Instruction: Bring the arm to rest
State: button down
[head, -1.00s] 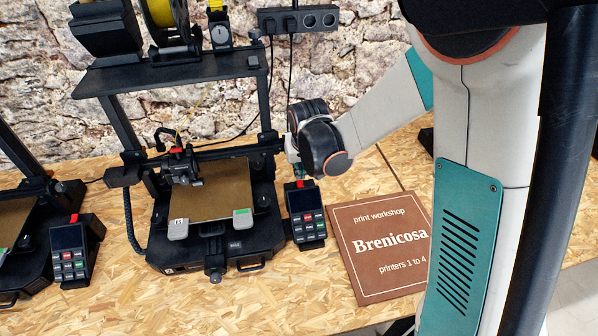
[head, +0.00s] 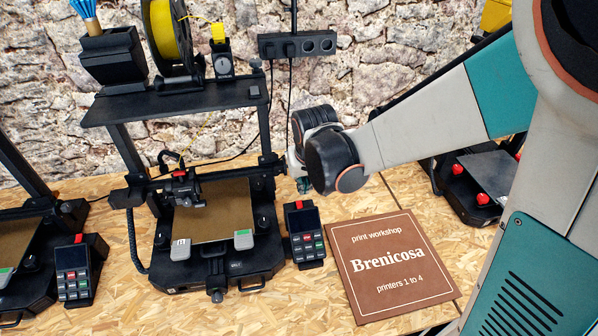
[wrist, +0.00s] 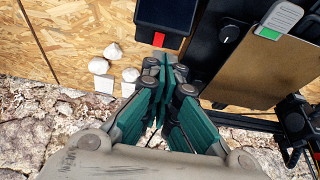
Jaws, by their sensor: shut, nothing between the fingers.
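My gripper (wrist: 166,75) shows in the wrist view with its teal fingers together and nothing between them. In the head view my gripper (head: 304,185) is partly hidden by the black wrist joint, just right of the middle printer's frame. My arm reaches in from the right, above the table. In the wrist view the fingertips appear close to the printer's control panel (wrist: 167,14); whether they touch anything cannot be told.
The black printer (head: 217,274) stands beside its control panel (head: 304,234). A brown "Brenicosa" sign (head: 391,262) lies to the right. Another printer with red knobs (head: 484,180) is behind my arm. Small white lumps (wrist: 98,66) lie near the wall.

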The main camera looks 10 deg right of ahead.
jog(key=s+d+r+t, duration=0.1)
jog(key=s+d+r, duration=0.2)
jog(key=s+r, duration=0.3)
jog(key=s+d+r+t, duration=0.2)
jog(key=s+r, duration=0.4)
jog(key=s, duration=0.7)
jog(key=shift+d+r, duration=0.3)
jog(key=shift+d, duration=0.45)
dwell(1.0)
